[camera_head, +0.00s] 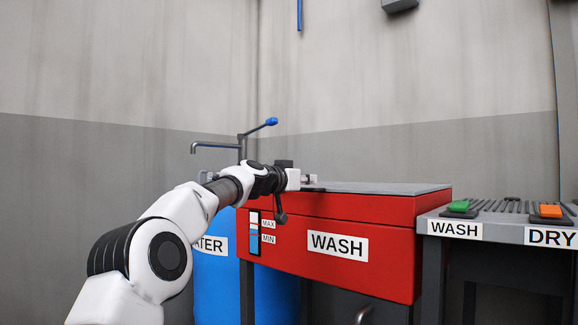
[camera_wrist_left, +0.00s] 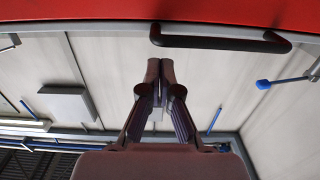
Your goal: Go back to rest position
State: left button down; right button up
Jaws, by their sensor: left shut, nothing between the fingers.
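My left arm reaches in from the left in the head view. Its gripper (camera_head: 309,180) is at the top left part of the red wash machine (camera_head: 390,238), near its grey lid (camera_head: 385,188). In the left wrist view the left gripper (camera_wrist_left: 160,66) is shut with its fingertips together and nothing between them. The red body and a dark handle (camera_wrist_left: 215,43) show beyond the fingertips there; the fingers look apart from the handle. My right gripper is in neither view.
A blue water barrel (camera_head: 215,275) stands left of the machine, with a tap (camera_head: 240,145) behind it. At right, a grey table (camera_head: 490,235) carries a green button (camera_head: 459,206) and an orange button (camera_head: 550,211). Grey walls close the back.

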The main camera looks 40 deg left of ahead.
pick_arm(q)
jog(key=s+b, duration=0.4)
jog(key=s, duration=0.5)
jog(key=shift+s+f, duration=0.35)
jog(key=shift+s, duration=0.05)
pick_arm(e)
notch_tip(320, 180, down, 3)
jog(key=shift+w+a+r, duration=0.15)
pick_arm(q)
jog(key=shift+a, duration=0.1)
